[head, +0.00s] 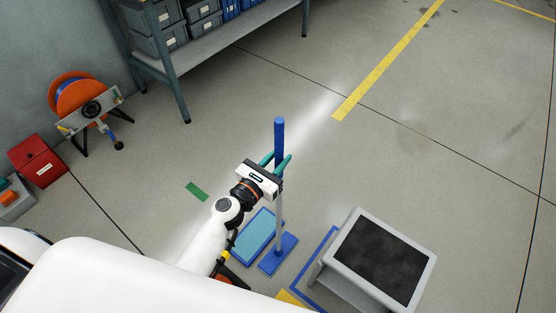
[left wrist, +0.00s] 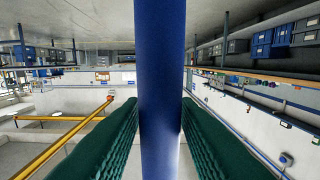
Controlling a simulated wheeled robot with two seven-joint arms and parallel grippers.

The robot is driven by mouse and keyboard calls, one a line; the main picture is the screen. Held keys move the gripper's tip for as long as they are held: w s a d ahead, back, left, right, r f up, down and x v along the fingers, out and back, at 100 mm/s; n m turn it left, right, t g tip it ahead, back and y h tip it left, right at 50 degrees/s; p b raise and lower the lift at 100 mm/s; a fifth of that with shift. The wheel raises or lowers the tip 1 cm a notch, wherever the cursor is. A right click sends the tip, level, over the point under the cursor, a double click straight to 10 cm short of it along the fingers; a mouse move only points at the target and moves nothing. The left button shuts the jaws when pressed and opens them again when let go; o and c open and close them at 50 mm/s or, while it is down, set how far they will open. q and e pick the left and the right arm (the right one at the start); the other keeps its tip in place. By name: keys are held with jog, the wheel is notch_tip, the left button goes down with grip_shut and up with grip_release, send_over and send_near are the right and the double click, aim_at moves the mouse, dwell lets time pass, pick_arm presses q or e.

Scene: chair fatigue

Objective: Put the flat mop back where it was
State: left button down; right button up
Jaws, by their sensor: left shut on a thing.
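The flat mop (head: 279,140) stands upright, with a blue grip on top, a grey pole below and a flat blue head at the floor. My left gripper (head: 275,164) has its green fingers shut around the blue upper part of the handle. In the left wrist view the blue handle (left wrist: 160,90) runs vertically between the two green fingers (left wrist: 160,135). The mop head (head: 278,254) is low at the floor, beside a light-blue panel with a blue border (head: 256,236). I cannot tell whether the head touches the floor. My right gripper is not in view.
A grey step or stool with a black top (head: 384,258) stands close on the right, beside blue floor marking. A green floor mark (head: 197,191) lies left. An orange reel (head: 80,98), red box (head: 38,158) and shelf rack (head: 215,50) stand farther back. The floor at upper right is clear.

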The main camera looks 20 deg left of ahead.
pick_arm(q)
jog(key=shift+r, duration=0.15)
jog(key=c, duration=1.1)
grip_release()
jog(key=shift+f, duration=0.2)
jog(key=shift+s+r, duration=0.1)
jog(key=b+v, duration=0.2)
jog(key=v, duration=0.9)
jog(key=shift+s+a+b, duration=0.2)
jog(key=shift+s+b, duration=0.2)
